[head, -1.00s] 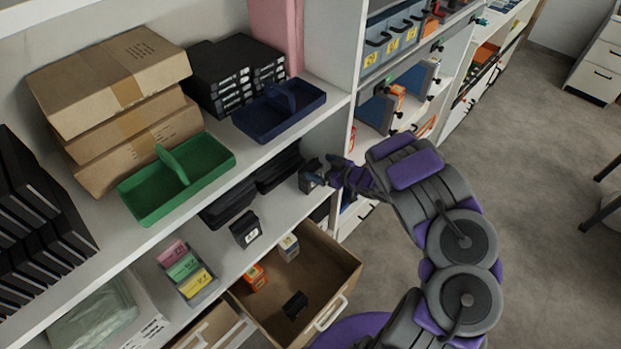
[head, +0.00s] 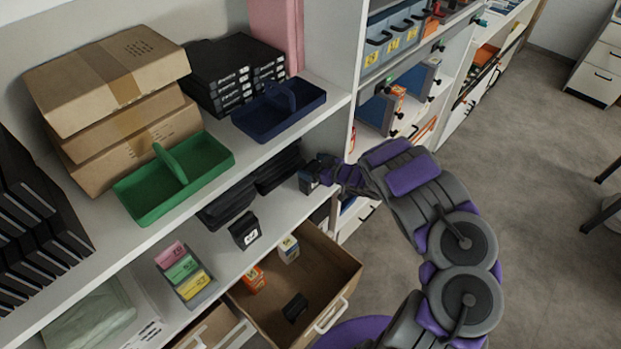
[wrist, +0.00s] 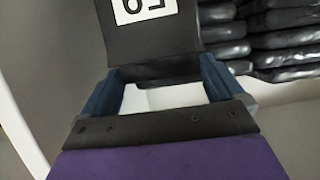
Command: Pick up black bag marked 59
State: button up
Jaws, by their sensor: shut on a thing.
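A black bag (wrist: 155,45) with a white label is between my gripper's two blue fingers in the wrist view. The label's digits are upside down and cut off by the top edge, so I cannot read the whole number. My gripper (wrist: 160,72) is shut on this bag. In the head view my gripper (head: 318,172) is at the right end of the lower shelf, with the bag (head: 307,184) small and dark at its tip.
Flat black packs (head: 278,168) lie behind on the lower shelf. The upper shelf above holds a navy tray (head: 310,97) and a green tray (head: 140,205). A shelf divider (head: 330,45) stands close right. An open drawer (head: 330,255) with small boxes sticks out below.

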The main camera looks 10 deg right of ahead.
jog(key=shift+c, duration=1.1)
jog(key=shift+r, duration=0.1)
